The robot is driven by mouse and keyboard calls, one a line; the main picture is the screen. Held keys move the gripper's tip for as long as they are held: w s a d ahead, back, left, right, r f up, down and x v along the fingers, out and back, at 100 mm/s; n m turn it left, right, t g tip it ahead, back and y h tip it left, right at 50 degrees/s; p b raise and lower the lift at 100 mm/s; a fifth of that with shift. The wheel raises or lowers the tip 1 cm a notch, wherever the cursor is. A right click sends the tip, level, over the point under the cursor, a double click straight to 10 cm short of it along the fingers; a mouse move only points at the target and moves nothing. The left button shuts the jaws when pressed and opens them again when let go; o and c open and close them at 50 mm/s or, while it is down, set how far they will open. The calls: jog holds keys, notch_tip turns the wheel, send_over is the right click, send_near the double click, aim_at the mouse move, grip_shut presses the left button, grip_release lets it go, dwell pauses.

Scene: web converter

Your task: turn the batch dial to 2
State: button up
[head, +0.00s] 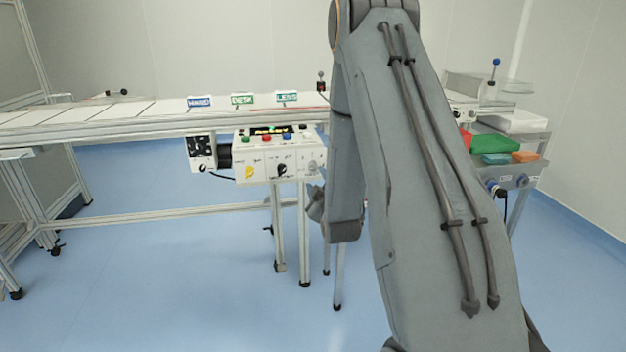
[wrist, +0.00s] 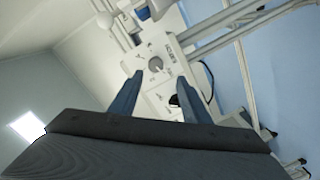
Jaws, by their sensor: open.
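The white control panel (head: 265,158) hangs on the conveyor frame. It carries a yellow dial (head: 249,173), a black dial (head: 281,169) and a pale grey dial (head: 312,167) on its front. The lettering is too small to read, so I cannot tell which is the batch dial or its setting. In the wrist view, a round grey dial (wrist: 156,64) with a pointer shows just beyond my gripper (wrist: 159,77). My gripper is open and empty, its two fingers apart from the dial. A black knob (wrist: 175,100) shows beside the right finger. In the head view my arm hides most of the gripper.
Green, red and blue buttons top the panel. The conveyor (head: 100,118) runs along the back. A cart with coloured blocks (head: 497,159) stands right. The blue floor (head: 150,270) in front is clear.

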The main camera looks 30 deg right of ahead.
aim_at(314, 168)
jog(key=shift+t, duration=0.4)
jog(key=x, duration=0.8)
jog(key=shift+d, duration=0.45)
jog(key=shift+c, duration=0.4)
jog(key=c, duration=1)
jog(key=shift+o, duration=0.2)
jog(key=m, duration=0.4)
jog(key=shift+s+f+m, duration=0.1)
jog(key=shift+m, duration=2.6)
